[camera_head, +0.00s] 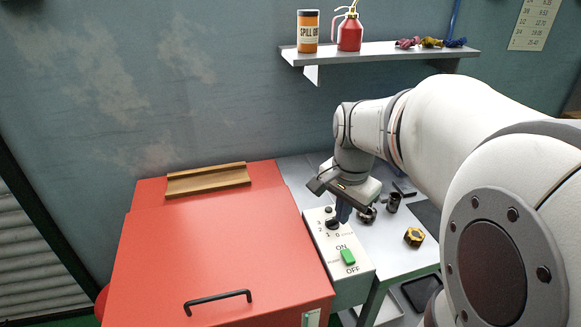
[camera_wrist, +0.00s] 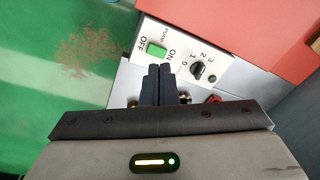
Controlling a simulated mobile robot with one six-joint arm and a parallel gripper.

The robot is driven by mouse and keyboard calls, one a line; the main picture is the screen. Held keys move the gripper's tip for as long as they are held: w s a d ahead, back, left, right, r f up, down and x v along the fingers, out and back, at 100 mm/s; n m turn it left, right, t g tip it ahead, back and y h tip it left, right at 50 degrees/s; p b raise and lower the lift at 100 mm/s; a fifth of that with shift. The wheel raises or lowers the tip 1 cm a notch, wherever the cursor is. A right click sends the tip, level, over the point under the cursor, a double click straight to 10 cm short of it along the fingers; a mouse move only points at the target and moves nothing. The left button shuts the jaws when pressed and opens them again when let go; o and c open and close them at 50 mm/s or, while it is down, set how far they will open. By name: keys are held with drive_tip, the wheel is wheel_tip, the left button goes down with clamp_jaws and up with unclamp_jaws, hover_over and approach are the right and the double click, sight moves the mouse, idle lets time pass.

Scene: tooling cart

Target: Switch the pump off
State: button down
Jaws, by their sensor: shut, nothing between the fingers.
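The pump switch is a green rocker (camera_head: 348,257) on a white control panel (camera_head: 359,268), with ON printed at its far end and OFF at its near end. It also shows in the wrist view (camera_wrist: 157,51), next to the word PUMP. I cannot tell which half is pressed in. My gripper (camera_head: 341,214) is shut and empty, pointing down over the panel's far part, beside the black rotary knob (camera_head: 332,224). In the wrist view its fingertips (camera_wrist: 159,70) appear just short of the green rocker, which is not covered. I cannot tell their height above the panel.
The knob (camera_wrist: 197,70), marked with numbers, sits close to the fingers. A red lidded box (camera_head: 215,250) with a black handle fills the left. A yellow hex part (camera_head: 414,237) and dark small parts (camera_head: 393,203) lie on the grey top to the right. A shelf (camera_head: 385,53) hangs behind.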

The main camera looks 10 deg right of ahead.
sight(347, 251)
drive_tip(key=w+d+f+m+g+b, duration=0.1)
drive_tip(key=w+d+f+m, duration=0.1)
drive_tip(key=w+d+m, duration=0.2)
drive_tip(key=shift+d+f+m, duration=0.35)
drive_tip(key=shift+d+m, duration=0.25)
drive_tip(key=shift+m, duration=0.3)
drive_tip(key=shift+w, duration=0.1)
wheel_tip(347, 251, down, 14)
drive_tip(key=shift+p, duration=0.3)
